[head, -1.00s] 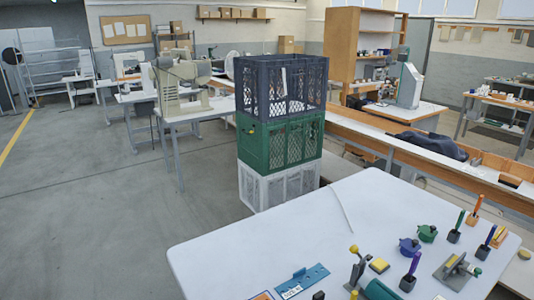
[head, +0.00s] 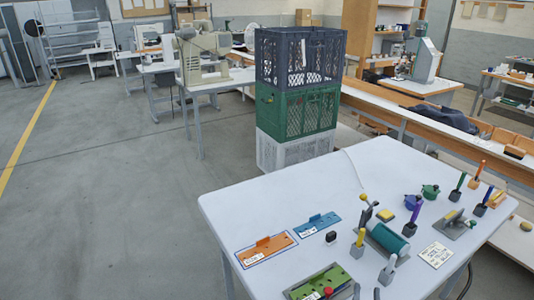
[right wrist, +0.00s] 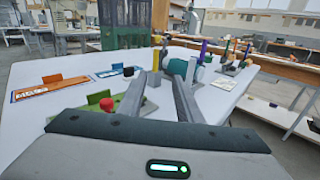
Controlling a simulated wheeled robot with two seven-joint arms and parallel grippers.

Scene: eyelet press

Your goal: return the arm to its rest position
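My right gripper (head: 367,292) shows only as fingertips at the bottom edge of the head view. In the right wrist view its two fingers (right wrist: 159,82) are spread apart with nothing held between them. A grey-footed tool with a yellow handle (right wrist: 154,85) shows beyond the gap, apart from the fingers. A green board with a red knob (head: 322,284) lies at the table's front edge, near the right gripper. In the right wrist view its red knob (right wrist: 107,104) shows left of the fingers. My left gripper is in neither view.
The white table (head: 260,207) carries an orange plate (head: 267,249), a blue plate (head: 318,225), a press with a green cylinder (head: 388,238) and several upright tools. Stacked crates (head: 297,117) stand behind it. The table's left part and the floor (head: 110,220) are clear.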

